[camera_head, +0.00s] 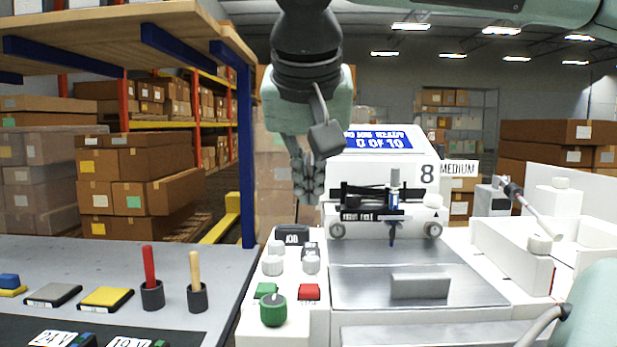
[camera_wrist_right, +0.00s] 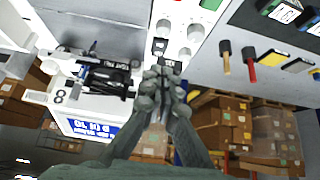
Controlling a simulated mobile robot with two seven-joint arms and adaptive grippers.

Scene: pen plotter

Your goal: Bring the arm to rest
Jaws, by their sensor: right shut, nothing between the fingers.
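My right gripper (camera_head: 308,190) hangs fingers-down from the arm at the top of the head view. It is shut and empty, above and behind the control panel and left of the pen carriage. In the right wrist view its closed fingers (camera_wrist_right: 160,85) show in the middle, with nothing between them. My left gripper is out of view.
The control panel has a green knob (camera_head: 273,311), a green button (camera_head: 266,290) and a red button (camera_head: 309,292). A grey table (camera_head: 60,255) at left holds coloured pads and two upright sticks in dark cups. A white tool rest (camera_head: 510,255) stands at right. Shelving posts rise at left.

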